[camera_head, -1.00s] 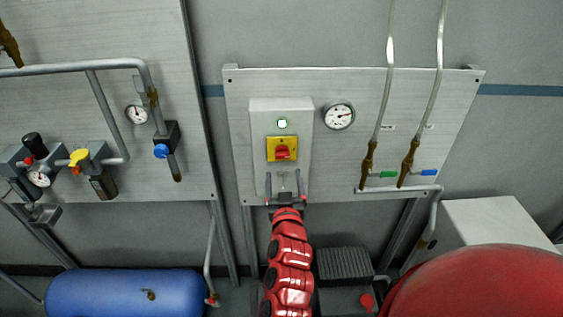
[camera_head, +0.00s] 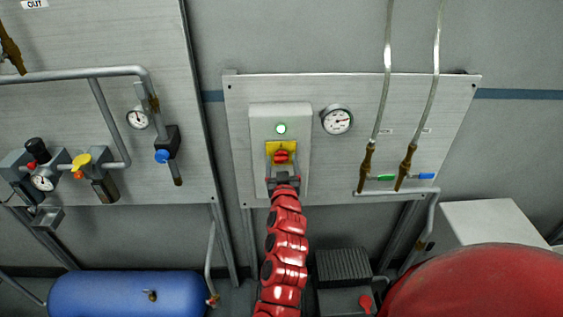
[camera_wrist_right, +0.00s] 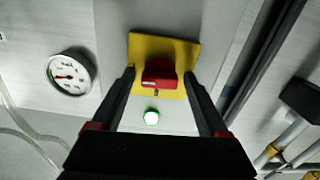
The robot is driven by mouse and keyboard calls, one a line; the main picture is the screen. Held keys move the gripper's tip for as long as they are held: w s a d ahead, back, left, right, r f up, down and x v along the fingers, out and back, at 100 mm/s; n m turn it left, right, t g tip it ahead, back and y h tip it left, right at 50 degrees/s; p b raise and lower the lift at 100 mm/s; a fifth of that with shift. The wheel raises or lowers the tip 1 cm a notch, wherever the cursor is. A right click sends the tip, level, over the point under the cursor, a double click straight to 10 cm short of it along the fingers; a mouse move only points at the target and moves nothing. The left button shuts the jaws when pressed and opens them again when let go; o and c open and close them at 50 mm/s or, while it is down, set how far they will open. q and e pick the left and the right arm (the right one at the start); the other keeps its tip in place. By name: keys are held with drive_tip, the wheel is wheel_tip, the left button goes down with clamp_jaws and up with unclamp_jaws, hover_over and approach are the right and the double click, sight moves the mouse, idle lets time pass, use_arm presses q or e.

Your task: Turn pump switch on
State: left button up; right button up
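The pump switch (camera_head: 281,157) is a red rotary knob on a yellow square plate, on the front of a pale grey box (camera_head: 261,130). A lit green-white lamp (camera_head: 281,129) sits above it. My right gripper (camera_head: 282,164) is in front of the switch, with a finger on each side. In the right wrist view the red knob (camera_wrist_right: 159,73) shows between the two spread fingertips, with gaps on both sides; I cannot tell how deep the fingers reach around it. The right gripper is open and empty. My left gripper is not in view.
A round gauge (camera_head: 337,120) is right of the box. Two pipes with green (camera_head: 380,177) and blue (camera_head: 422,176) valve handles stand further right. A left panel carries pipework and a yellow knob (camera_head: 81,161). A blue tank (camera_head: 127,293) and a red rounded body (camera_head: 484,285) are below.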

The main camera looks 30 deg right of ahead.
clamp_jaws()
drive_tip(key=shift+f+m+b, duration=0.1)
drive_tip(key=shift+m+b, duration=0.2)
drive_tip(key=shift+b, duration=0.2)
drive_tip(key=shift+o, duration=0.8)
unclamp_jaws()
drive_tip(key=p+v, duration=0.4)
drive_tip(key=v, duration=1.3)
drive_tip(key=shift+s+a, duration=0.15)
drive_tip(key=shift+s, duration=0.1)
